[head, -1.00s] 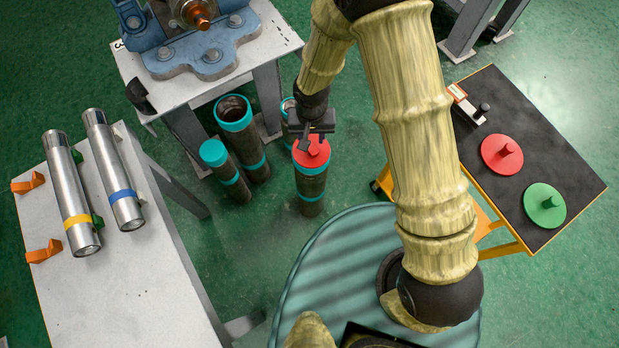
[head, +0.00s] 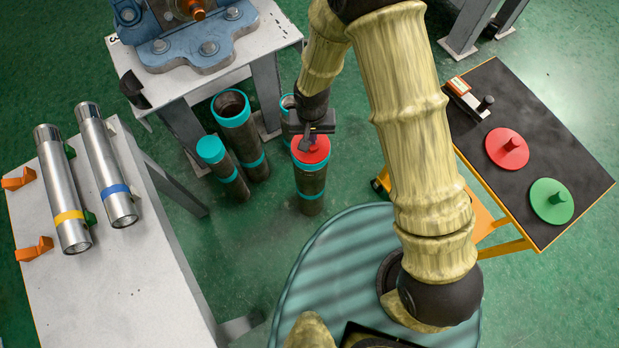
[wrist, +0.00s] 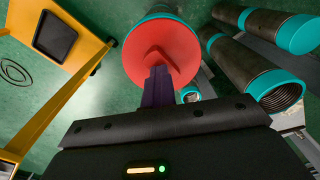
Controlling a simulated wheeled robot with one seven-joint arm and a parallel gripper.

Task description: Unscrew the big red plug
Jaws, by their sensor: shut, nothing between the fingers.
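A red plug (head: 318,155) sits in the top of an upright dark pipe (head: 309,185) with teal bands, standing on the floor ahead of my base. In the wrist view the plug (wrist: 186,48) shows as a red disc with a raised grip at its middle. My gripper (head: 305,144) is over the plug. Its dark fingers (wrist: 158,72) are shut together with nothing between them, and their tips overlap the raised grip in the picture. I cannot tell whether they touch it. The gripper hides part of the plug in the head view.
Other teal-banded pipes (head: 238,135) stand close to the left. A cart (head: 480,130) at right bears another red plug (head: 507,149) and a green plug (head: 551,201). A table (head: 110,290) at left holds two metal cylinders. A blue vise (head: 200,48) stands behind.

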